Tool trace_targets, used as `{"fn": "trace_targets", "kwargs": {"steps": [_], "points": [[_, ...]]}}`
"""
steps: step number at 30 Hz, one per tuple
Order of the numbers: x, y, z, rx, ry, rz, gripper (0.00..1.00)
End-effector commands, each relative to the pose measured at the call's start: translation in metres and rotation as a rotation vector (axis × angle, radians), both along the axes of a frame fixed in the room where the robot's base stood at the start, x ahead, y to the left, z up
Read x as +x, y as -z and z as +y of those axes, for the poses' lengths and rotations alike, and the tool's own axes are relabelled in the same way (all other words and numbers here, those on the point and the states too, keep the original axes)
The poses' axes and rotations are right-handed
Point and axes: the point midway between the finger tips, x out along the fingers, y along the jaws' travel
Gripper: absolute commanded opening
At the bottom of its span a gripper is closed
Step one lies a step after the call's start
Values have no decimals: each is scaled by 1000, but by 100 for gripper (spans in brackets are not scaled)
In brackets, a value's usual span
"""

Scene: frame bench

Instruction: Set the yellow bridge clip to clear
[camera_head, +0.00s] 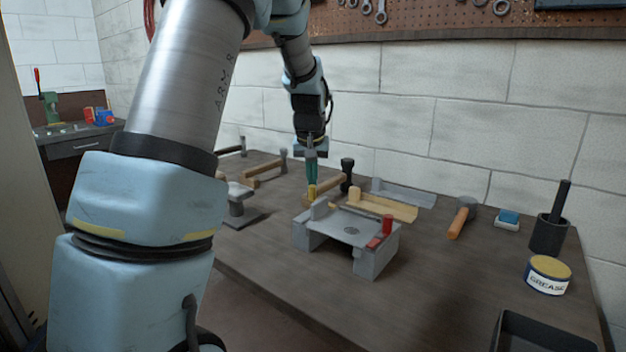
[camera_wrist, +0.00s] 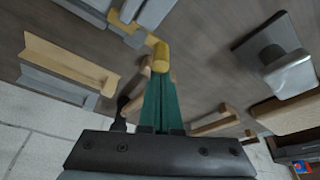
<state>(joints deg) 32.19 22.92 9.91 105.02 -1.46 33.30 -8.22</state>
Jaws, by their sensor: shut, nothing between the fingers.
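The yellow bridge clip (camera_head: 312,193) stands at the left end of the grey bridge fixture (camera_head: 345,229). Its round yellow knob (camera_wrist: 161,56) shows in the wrist view, with a flat yellow arm reaching toward the grey block. My gripper (camera_head: 311,182) points down with its green fingers together and nothing between them. In the wrist view the fingertips (camera_wrist: 158,76) end right at the knob; I cannot tell whether they touch it. A red clip (camera_head: 387,225) is at the right end of the fixture.
Wooden and metal angle pieces (camera_head: 390,206) and a black-headed mallet (camera_head: 347,170) lie behind the fixture. An orange-handled hammer (camera_head: 463,217), a grease tin (camera_head: 548,275) and a dark tray (camera_head: 540,332) are to the right. The bench front is clear.

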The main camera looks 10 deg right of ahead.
Motion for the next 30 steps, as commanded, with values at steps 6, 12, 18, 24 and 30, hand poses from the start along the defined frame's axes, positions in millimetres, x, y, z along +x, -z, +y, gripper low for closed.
{"fn": "trace_targets", "kwargs": {"steps": [6, 12, 18, 24, 30], "points": [[-2, 0, 2, 1, -48, 1, 0], [-4, 0, 4, 2, -146, 2, 0], [-9, -1, 9, 3, -313, -1, 0], [-15, -1, 14, 4, -504, 0, 0], [-21, -2, 17, 5, -695, 0, 0]]}}
